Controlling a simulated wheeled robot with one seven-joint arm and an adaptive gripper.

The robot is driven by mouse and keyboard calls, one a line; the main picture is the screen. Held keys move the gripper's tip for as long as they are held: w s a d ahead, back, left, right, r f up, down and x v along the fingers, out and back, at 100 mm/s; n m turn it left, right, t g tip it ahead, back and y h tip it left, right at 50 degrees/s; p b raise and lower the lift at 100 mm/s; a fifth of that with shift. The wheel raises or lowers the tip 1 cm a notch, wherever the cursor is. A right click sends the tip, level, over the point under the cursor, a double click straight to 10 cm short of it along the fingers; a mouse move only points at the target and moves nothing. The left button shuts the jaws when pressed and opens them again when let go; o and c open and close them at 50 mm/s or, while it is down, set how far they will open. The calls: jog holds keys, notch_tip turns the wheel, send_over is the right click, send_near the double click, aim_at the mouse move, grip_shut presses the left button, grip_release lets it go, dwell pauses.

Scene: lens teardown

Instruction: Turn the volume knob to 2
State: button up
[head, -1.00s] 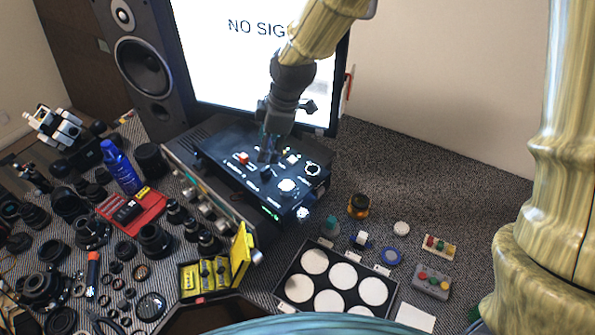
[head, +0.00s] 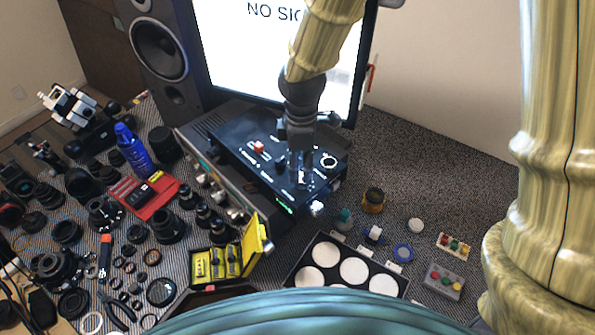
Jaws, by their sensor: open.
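A black control panel (head: 232,133) lies on top of a silver-fronted unit. It carries a red control (head: 258,147), a dark knob (head: 280,162), a round dial with a white ring (head: 328,161) and a pale round knob (head: 303,183) near its front edge. The labels are too small to read, so I cannot tell which is the volume knob or its setting. My gripper (head: 304,172) is open, pointing down over the pale knob and partly hiding it. I cannot tell whether the fingers touch it.
A monitor (head: 230,60) and a speaker (head: 158,50) stand behind the panel. A yellow open case (head: 250,246) and a black tray of white discs (head: 318,250) sit in front. Lens parts crowd the left.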

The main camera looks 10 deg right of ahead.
aim_at(300, 177)
jog(key=shift+f+p, duration=0.45)
jog(key=shift+f, duration=1.85)
jog(key=c, duration=1)
jog(key=shift+a, duration=0.15)
jog(key=shift+c, duration=0.2)
